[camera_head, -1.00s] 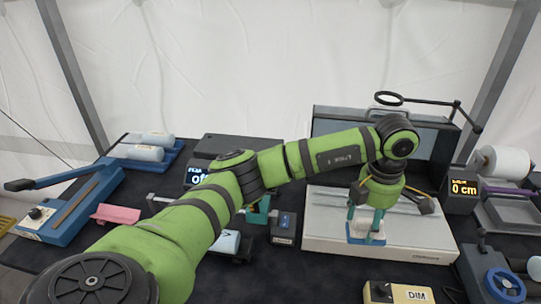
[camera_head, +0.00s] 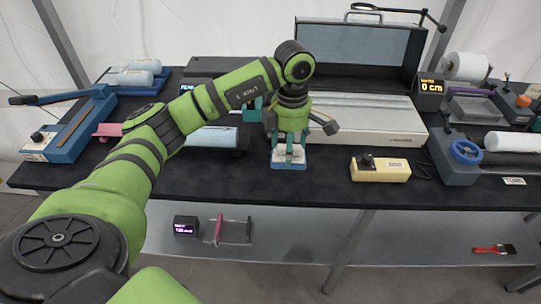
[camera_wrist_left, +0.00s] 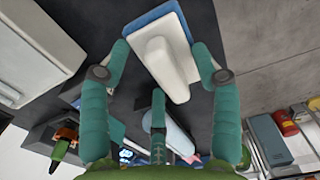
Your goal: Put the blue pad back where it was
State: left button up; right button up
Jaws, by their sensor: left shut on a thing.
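The blue pad (camera_head: 290,165), a flat blue block with a white handle on top, is held in my left gripper (camera_head: 289,148) near the front part of the black table. The left wrist view shows the blue pad (camera_wrist_left: 152,18) with its white handle (camera_wrist_left: 162,60) between the teal fingers of my left gripper (camera_wrist_left: 161,50). The fingers are shut on it from both sides. Whether its underside touches the table is hidden. My right gripper is not in view.
A yellow dimmer box (camera_head: 380,169) is to the right. A blue cylinder (camera_head: 212,136) lies to the left. A lower shelf (camera_head: 290,245) shows below the table.

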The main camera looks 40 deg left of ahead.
pick_arm(q)
jog(key=a, duration=0.1)
jog(key=a+f, duration=0.1)
jog(key=s+a+f+p, duration=0.1)
jog(key=a, duration=0.1)
jog(key=shift+a+f, duration=0.15)
jog(key=shift+f, duration=0.1)
notch_tip(320, 180, down, 3)
jog(key=shift+f+p, duration=0.15)
jog(key=shift+p, duration=0.65)
jog(key=shift+f, duration=0.4)
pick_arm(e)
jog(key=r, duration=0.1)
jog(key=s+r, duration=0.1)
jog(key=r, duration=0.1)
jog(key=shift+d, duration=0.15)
pick_arm(q)
jog(key=shift+f, duration=0.2)
jog(key=o, duration=1.1)
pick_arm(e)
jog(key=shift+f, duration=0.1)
